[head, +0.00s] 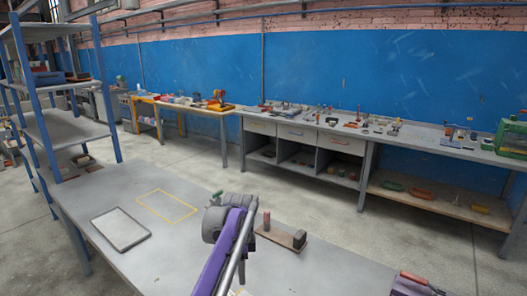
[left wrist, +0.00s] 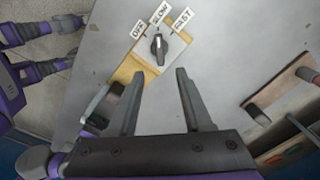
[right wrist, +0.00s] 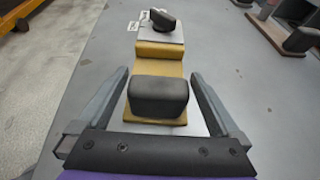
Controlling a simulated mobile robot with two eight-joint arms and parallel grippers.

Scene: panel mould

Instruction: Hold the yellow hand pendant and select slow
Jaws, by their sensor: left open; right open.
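The yellow hand pendant (right wrist: 160,68) lies on the grey table, with a black block (right wrist: 158,96) on its near part and a black selector knob (right wrist: 163,18) at its far end. In the left wrist view the knob (left wrist: 158,48) has OFF, SLOW and FAST labels above it. Its light mark points up, roughly toward SLOW (left wrist: 160,14). My left gripper (left wrist: 158,74) is open, its fingertips just short of the knob. My right gripper (right wrist: 160,76) is open, with one finger on each side of the black block. In the head view my arm hides most of the pendant.
A brown board (head: 282,238) with a red-topped post and a dark block stands near the pendant. A flat grey tray (head: 121,229) and a yellow outline (head: 166,205) are on the table's left. A blue shelf rack (head: 60,130) stands far left.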

